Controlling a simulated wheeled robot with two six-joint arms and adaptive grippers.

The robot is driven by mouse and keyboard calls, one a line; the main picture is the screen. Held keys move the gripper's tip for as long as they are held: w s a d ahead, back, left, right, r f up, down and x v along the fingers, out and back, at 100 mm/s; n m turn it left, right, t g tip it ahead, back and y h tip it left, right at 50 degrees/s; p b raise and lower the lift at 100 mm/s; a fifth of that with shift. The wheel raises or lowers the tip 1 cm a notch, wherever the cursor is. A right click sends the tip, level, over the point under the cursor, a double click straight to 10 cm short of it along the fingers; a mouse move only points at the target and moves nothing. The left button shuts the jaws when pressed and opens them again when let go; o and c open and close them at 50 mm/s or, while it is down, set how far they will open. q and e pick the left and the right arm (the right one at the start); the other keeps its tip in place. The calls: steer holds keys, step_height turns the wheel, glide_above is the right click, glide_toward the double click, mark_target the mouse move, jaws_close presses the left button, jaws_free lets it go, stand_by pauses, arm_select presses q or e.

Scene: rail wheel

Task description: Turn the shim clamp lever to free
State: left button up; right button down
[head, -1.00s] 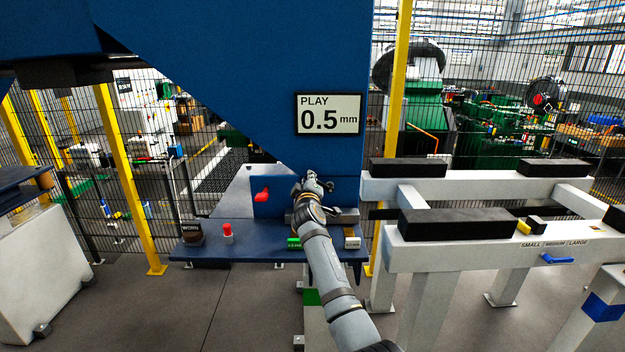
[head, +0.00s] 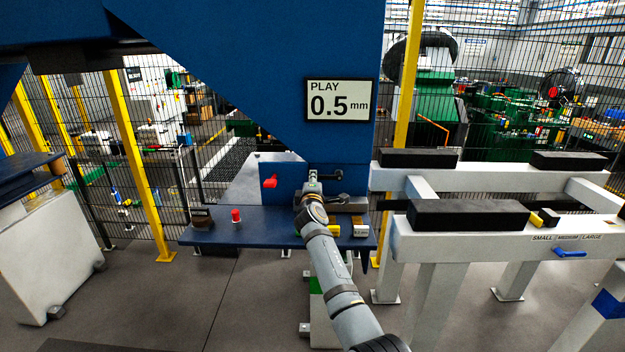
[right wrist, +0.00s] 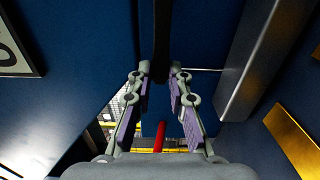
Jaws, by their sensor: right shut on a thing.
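My right gripper (head: 313,178) is at the fixture under the blue machine frame, beside a dark handle-like fitting (head: 331,174). In the right wrist view its fingers (right wrist: 160,72) close around the end of a dark bar (right wrist: 161,35). I cannot tell for certain that this bar is the shim clamp lever. A red piece (right wrist: 159,137) shows between the finger bases in the wrist view. My left gripper is not in view.
The display (head: 340,101) reads PLAY 0.5 mm. A white stand (head: 420,243) with black pads stands close on the right.

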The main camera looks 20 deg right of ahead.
steer(key=shift+d+r, duration=0.15)
steer(key=c, duration=1.5)
jaws_free()
steer(key=shift+d, duration=0.1)
steer(key=shift+o, duration=1.2)
steer(key=shift+w+d+f, duration=0.2)
steer(key=shift+f, duration=0.05)
steer(key=v, duration=0.7)
steer(key=shift+s, duration=0.3)
steer(key=shift+a, duration=0.15)
